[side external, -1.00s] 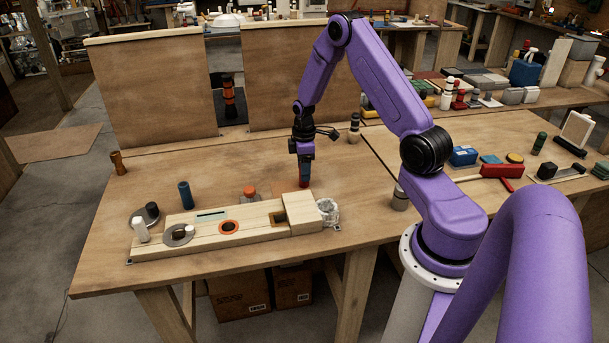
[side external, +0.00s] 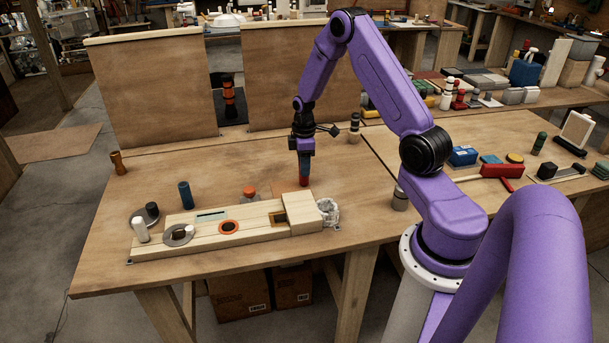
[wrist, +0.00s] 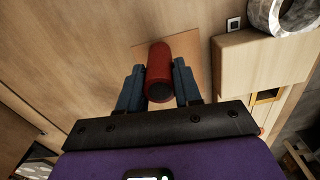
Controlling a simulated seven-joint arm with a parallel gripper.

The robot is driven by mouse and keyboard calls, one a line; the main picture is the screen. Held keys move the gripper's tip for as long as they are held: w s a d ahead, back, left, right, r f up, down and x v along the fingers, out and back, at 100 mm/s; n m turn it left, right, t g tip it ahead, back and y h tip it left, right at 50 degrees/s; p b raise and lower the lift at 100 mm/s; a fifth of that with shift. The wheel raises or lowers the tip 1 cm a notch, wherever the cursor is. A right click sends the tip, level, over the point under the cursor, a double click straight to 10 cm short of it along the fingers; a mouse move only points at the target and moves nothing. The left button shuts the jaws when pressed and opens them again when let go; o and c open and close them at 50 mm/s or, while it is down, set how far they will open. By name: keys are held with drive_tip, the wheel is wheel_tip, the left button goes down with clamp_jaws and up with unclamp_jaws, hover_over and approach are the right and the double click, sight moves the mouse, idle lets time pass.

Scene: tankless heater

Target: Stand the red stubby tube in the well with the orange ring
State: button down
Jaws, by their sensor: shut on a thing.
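The red stubby tube (wrist: 159,75) is between the two blue fingers of my gripper (wrist: 159,88) in the wrist view. In the side view the red tube (side external: 304,181) hangs upright below my gripper (side external: 304,172), behind the wooden block. My gripper is shut on it. Whether its lower end touches the surface I cannot tell. The well with the orange ring (side external: 229,227) is in the top of the long wooden block (side external: 262,234), to the left and in front of the gripper. The well looks empty and dark inside.
A raised wood piece (side external: 299,214) and a silver ring-like object (side external: 328,211) are at the block's right end. An orange-and-grey piece (side external: 249,192) stands behind the block. A blue tube (side external: 185,195) and a brown tube (side external: 118,162) stand further left.

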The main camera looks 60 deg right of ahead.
drive_tip(key=shift+r, duration=0.45)
drive_tip(key=shift+r, duration=2.45)
drive_tip(key=w+a+r+n, duration=0.1)
drive_tip(key=w+a+n, duration=0.1)
drive_tip(key=a, duration=0.7)
drive_tip(key=w+a+r+n, duration=0.2)
drive_tip(key=a, duration=0.8)
drive_tip(key=w+a+r+n, duration=0.2)
drive_tip(key=a+n, duration=0.1)
drive_tip(key=a, duration=0.6)
drive_tip(key=shift+a, duration=0.3)
drive_tip(key=shift+r, duration=0.15)
drive_tip(key=shift+f, duration=2.55)
drive_tip(key=shift+f, duration=0.15)
